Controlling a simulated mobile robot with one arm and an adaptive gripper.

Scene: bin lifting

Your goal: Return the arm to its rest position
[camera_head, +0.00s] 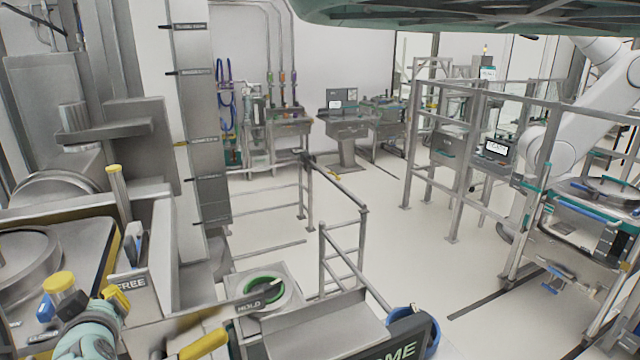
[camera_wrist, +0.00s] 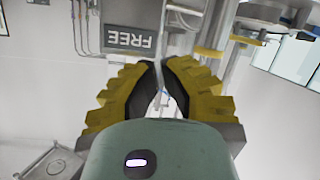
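In the wrist view my gripper (camera_wrist: 163,66) has two stepped yellow fingers with dark inner pads. They lean toward each other, with a narrow gap between the tips. Pale background and a thin grey rod show through the gap, and I see no held object. A grey FREE sign (camera_wrist: 134,40) appears upside down behind the left finger. In the head view a pale teal piece with yellow parts (camera_head: 88,338) shows at the lower left, cut off by the edge. I cannot tell whether it is my gripper.
Metal machinery and a tall grey column (camera_head: 200,120) crowd the left. A HOLD knob (camera_head: 262,289) with a green ring is low in the middle. Grey railings (camera_head: 345,245) stand behind it. A white arm (camera_head: 575,125) stands at right. Open floor (camera_head: 400,220) lies between.

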